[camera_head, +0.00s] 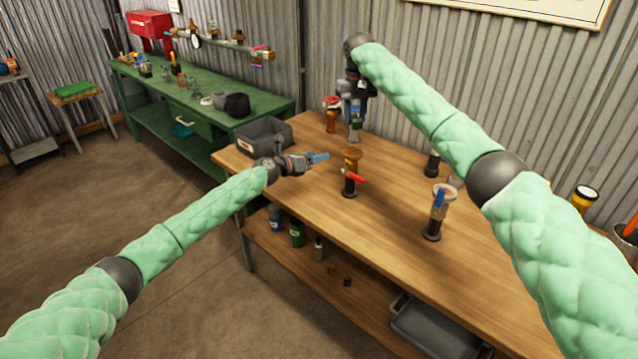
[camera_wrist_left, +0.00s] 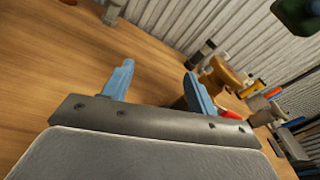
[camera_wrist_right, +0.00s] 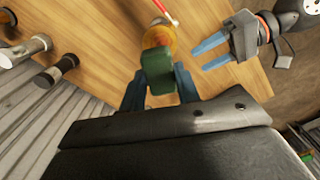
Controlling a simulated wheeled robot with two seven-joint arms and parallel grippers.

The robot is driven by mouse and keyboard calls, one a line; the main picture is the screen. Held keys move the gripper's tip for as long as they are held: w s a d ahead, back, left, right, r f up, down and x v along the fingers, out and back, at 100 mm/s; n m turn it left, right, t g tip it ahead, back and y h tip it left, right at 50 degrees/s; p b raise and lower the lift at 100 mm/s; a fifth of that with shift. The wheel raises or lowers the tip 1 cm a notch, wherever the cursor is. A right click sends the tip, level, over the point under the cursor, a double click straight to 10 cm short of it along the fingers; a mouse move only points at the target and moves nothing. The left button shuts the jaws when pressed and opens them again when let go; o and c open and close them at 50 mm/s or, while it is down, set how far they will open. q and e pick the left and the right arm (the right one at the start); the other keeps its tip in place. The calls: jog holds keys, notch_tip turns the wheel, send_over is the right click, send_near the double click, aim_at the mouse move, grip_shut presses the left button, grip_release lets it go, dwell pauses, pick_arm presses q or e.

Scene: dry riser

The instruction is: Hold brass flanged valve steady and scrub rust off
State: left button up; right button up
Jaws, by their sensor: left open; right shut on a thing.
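The brass valve (camera_head: 351,158) with a red handle stands upright on a black post on the wooden bench. It also shows in the left wrist view (camera_wrist_left: 228,80), and in the right wrist view (camera_wrist_right: 160,38) partly behind the green thing. My left gripper (camera_head: 319,158) is open and empty, just left of the valve and apart from it; its blue fingers (camera_wrist_left: 157,80) show nothing between them. My right gripper (camera_head: 355,122) is shut on a green thing (camera_wrist_right: 157,70), held above the bench behind the valve. The green thing's working end is not clear.
A second, paler valve (camera_head: 442,195) with a blue handle stands on a post to the right. A grey bin (camera_head: 277,128) sits at the bench's left end. The front of the wooden bench (camera_head: 350,235) is clear.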

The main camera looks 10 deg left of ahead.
aim_at(350, 188)
pick_arm(q)
jog(key=s+f+m+g, duration=0.2)
jog(key=s+d+f+m+g, duration=0.1)
jog(key=s+m+g, duration=0.1)
jog(key=m, duration=0.1)
jog(key=s+d+f+m+g, duration=0.1)
jog(key=f+m+g, duration=0.1)
jog(key=shift+s+f+h, duration=0.3)
jog(key=shift+s, duration=0.1)
jog(key=shift+s+d+f+m+g, duration=0.15)
jog(key=shift+s+m+g, duration=0.25)
jog(key=shift+m, duration=0.4)
jog(key=x, duration=1.2)
jog(key=shift+w, duration=0.15)
grip_shut()
